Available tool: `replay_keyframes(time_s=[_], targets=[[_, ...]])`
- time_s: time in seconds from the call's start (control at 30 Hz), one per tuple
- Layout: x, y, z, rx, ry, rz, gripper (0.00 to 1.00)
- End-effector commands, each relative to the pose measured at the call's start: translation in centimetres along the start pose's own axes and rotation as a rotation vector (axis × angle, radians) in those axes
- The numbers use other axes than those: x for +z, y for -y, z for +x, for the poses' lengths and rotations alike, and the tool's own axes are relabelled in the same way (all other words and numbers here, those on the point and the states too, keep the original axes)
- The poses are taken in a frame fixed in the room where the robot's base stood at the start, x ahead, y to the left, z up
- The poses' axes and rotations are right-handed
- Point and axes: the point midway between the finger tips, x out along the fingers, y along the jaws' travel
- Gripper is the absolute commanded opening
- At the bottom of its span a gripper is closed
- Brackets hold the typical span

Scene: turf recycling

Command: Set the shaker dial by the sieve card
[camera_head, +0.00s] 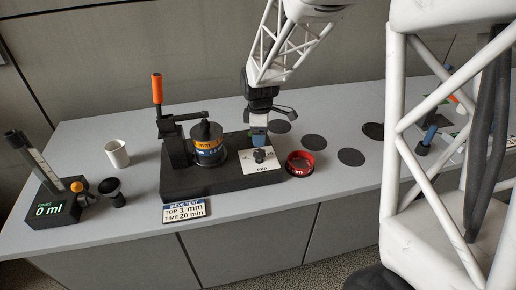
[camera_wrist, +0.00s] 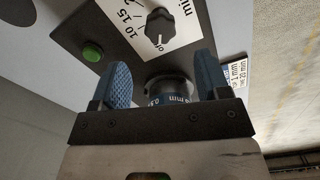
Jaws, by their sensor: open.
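The sieve card (camera_head: 184,210) leans at the bench's front edge and reads "SIEVE TEST, TOP 1 mm, TIME 20 min". The shaker (camera_head: 221,184) is a black base with a clamped sieve stack (camera_head: 208,145) on it. Its black dial (camera_head: 259,155) sits on a white scale plate marked "min". In the wrist view the dial (camera_wrist: 160,29) has its pointer near "off", with "10" and "15" on the scale. My gripper (camera_head: 259,135) is just above and behind the dial. In the wrist view its blue fingers (camera_wrist: 164,86) are apart and empty, with the dial beyond them.
A red sieve ring (camera_head: 301,163) stands right of the shaker. Several dark discs (camera_head: 314,143) lie on the bench. An orange-handled clamp lever (camera_head: 157,89) rises at the shaker's left. A green button (camera_wrist: 93,51) is near the dial.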

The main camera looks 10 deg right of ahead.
Motion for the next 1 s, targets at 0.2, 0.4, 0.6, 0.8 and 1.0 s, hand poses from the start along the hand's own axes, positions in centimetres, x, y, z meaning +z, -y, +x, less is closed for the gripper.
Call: replay_keyframes(time_s=[0.2, 0.4, 0.6, 0.8, 1.0], targets=[[0.0, 0.0, 0.0, 0.000, 0.000, 0.001, 0.69], [0.0, 0.0, 0.8, -0.001, 0.000, 0.002, 0.69], [0.0, 0.1, 2.7, -0.001, 0.000, 0.002, 0.69], [0.0, 0.1, 5.1, -0.002, 0.001, 0.002, 0.69], [0.0, 0.1, 7.0, -0.002, 0.001, 0.002, 0.69]])
